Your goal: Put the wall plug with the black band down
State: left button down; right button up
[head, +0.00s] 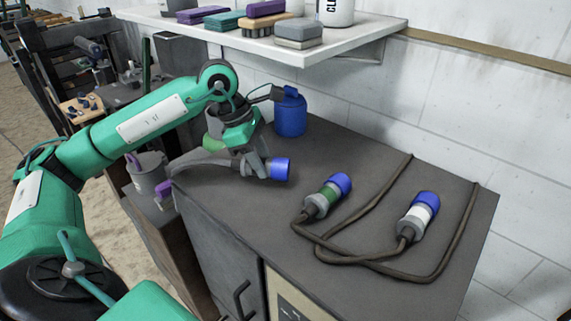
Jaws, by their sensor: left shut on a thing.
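My left gripper (259,172) is shut on a wall plug with a blue end (281,168), over the back left part of the dark cabinet top (340,160). The fingers cover most of this plug's body, so its band colour is hard to make out. The plug lies roughly level, blue end to the right. I cannot tell whether it touches the top. A plug with a green band (323,202) and a plug with a white band (420,212) lie to the right, both with blue ends. My right gripper is not in view.
Brown cables (362,213) loop around the two lying plugs. A blue canister (290,115) stands behind my gripper. A white shelf (345,43) with brushes and blocks overhangs the back.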

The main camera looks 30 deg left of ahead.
aim_at(286, 162)
pick_arm(q)
jog(key=shift+w+d, duration=0.35)
jog(key=shift+d, duration=0.55)
jog(key=d, duration=0.1)
jog(key=w+d, duration=0.1)
jog(key=d, duration=0.1)
jog(key=shift+w+d+r+p, duration=0.1)
jog(key=shift+w+p, duration=0.05)
jog(key=shift+p, duration=0.2)
jog(key=shift+f, duration=0.8)
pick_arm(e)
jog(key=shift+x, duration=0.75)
pick_arm(q)
jog(key=shift+f, duration=0.15)
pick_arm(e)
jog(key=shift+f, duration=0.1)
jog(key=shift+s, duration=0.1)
